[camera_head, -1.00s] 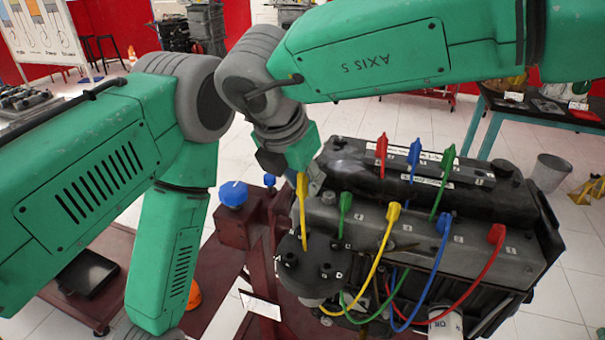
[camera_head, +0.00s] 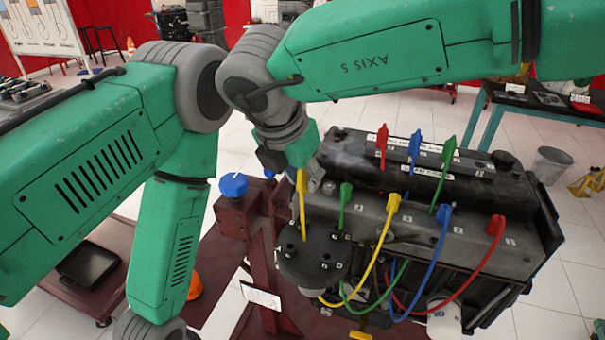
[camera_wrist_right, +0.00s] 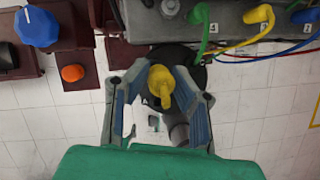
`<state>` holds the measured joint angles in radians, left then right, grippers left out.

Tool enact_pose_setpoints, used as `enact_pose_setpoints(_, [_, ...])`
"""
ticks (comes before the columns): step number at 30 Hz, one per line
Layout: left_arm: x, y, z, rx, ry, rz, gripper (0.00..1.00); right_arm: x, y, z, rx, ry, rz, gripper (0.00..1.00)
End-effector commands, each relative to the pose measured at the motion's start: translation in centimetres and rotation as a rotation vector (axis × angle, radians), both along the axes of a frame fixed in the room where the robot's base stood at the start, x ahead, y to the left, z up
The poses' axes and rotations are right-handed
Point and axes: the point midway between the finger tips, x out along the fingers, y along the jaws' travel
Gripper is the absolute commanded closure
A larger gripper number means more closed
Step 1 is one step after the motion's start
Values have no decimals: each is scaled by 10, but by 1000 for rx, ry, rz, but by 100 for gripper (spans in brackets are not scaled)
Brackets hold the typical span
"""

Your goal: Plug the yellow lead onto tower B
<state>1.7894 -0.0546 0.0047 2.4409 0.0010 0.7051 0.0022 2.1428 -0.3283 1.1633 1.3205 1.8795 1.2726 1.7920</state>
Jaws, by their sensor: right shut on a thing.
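My right gripper (camera_head: 300,168) is above the left end of the engine. It is shut on the upper end of a yellow lead (camera_head: 303,215), which hangs nearly upright. The lead's lower end meets the top of the round black cap (camera_head: 310,268) in the head view; I cannot tell whether it is seated. In the right wrist view the yellow plug (camera_wrist_right: 160,82) sits between the fingers (camera_wrist_right: 160,100), with the cap partly hidden behind it. My left gripper is out of view.
A green plug (camera_head: 345,197) stands close right of the held lead. Another yellow lead (camera_head: 376,250), a blue lead (camera_head: 432,262) and a red lead (camera_head: 480,268) loop off the engine's front. A blue knob (camera_head: 233,185) tops the red stand at left.

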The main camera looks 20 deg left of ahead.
Motion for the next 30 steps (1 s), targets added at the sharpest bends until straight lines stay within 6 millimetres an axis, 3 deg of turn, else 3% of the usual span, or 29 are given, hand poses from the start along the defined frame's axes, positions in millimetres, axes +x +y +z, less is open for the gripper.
enact_pose_setpoints(11, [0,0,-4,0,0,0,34,0,0,-11,-3,2,0,100])
enact_pose_setpoints(30, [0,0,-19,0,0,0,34,1,2,-49,-13,7,1,100])
